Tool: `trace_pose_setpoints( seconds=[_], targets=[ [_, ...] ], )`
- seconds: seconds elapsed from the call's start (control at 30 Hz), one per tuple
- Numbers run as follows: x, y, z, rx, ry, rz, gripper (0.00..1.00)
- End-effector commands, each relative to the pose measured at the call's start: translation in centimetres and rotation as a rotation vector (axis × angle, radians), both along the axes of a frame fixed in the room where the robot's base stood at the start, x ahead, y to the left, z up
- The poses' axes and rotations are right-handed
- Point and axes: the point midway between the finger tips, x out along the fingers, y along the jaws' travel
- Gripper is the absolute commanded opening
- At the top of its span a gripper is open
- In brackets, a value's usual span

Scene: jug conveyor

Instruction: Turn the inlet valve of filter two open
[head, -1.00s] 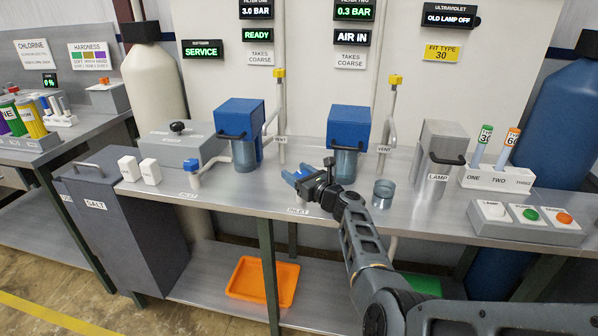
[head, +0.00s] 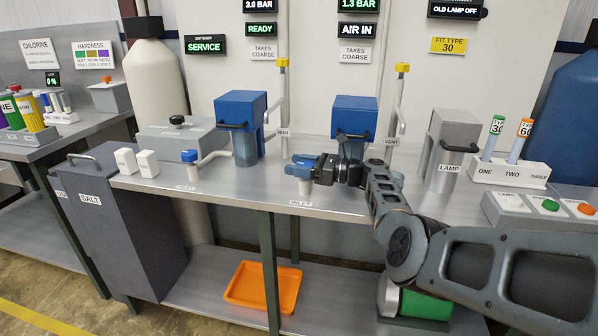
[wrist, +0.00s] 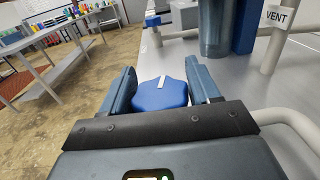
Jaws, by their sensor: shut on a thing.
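The inlet valve of filter two has a blue lobed knob (wrist: 160,95) with a white pointer line, seen in the wrist view between my two fingers. My gripper (head: 300,170) is shut on this knob at the bench's front edge; it also shows in the wrist view (wrist: 162,88). In the head view the fingers mostly cover the knob, and its pale stem shows below, by the INLET label. Filter two (head: 355,116) has a blue head and stands behind my gripper, partly hidden by my arm. Its display (head: 359,5) reads 1.3 BAR, with AIR IN below.
Filter one (head: 240,110) stands left, with its own blue-knobbed inlet valve (head: 190,156). Yellow-topped vent pipes (head: 393,120) rise beside the filters. A lamp housing (head: 450,140) stands right. An orange tray (head: 262,287) lies on the lower shelf. The bench front between the inlets is clear.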

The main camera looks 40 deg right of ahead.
Motion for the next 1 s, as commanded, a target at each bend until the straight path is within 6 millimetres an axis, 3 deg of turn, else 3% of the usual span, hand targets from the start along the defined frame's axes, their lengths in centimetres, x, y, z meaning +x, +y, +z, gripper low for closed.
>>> trace_pose_setpoints(
  seconds=[0.47, 0.5, 0.7, 1.0],
  targets=[
    [0.06, 0.03, 0.23, -0.002, -0.002, 0.011, 0.31],
    [0.07, 0.02, 0.23, -0.002, -0.002, 0.011, 0.65],
    [0.02, 0.02, 0.14, -0.002, -0.001, 0.011, 0.82],
    [-0.01, 0.02, 0.06, -0.001, -0.001, 0.011, 0.82]
  ],
)
